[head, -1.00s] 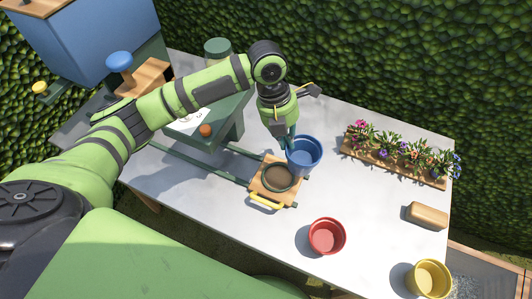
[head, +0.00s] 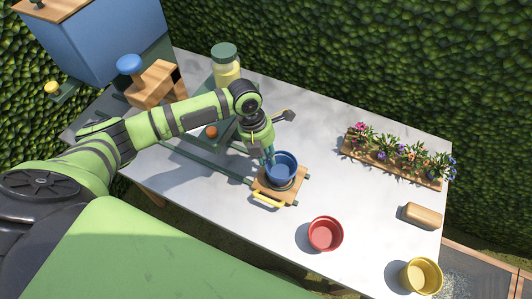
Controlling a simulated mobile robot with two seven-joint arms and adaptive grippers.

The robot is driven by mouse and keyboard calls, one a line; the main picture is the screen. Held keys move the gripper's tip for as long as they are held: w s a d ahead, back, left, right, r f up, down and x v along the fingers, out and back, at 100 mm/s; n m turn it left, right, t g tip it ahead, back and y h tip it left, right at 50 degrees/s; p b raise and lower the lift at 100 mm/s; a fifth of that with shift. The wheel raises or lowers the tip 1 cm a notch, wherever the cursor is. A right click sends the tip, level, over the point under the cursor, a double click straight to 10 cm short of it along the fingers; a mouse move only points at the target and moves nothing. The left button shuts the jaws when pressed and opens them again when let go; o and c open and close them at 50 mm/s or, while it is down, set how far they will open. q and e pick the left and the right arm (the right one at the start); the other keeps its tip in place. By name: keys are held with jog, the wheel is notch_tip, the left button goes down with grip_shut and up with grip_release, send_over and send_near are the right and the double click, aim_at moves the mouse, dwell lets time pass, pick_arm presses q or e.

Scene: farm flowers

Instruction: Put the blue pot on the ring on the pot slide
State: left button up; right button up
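The blue pot (head: 283,168) is upright over the ring (head: 275,186) on the wooden pot slide (head: 291,193), which has a yellow handle (head: 268,200) at its front. The pot covers most of the ring. I cannot tell whether it rests on the ring or hangs just above it. My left gripper (head: 269,158) is shut on the pot's left rim, reaching down from above. One finger inside the pot is partly hidden. My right gripper is out of view.
Green rails (head: 205,163) run from the slide toward the green stand. A red pot (head: 325,233) and a yellow pot (head: 421,276) stand at the front right. A flower tray (head: 390,168) and a wooden block (head: 420,215) lie to the right. The table between is clear.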

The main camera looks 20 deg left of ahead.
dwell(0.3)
pick_arm(q)
jog(key=shift+w+a+r, duration=0.1)
jog(key=shift+r, duration=0.2)
jog(key=b+v, duration=0.2)
jog(key=v, duration=0.9)
jog(key=shift+r, duration=0.2)
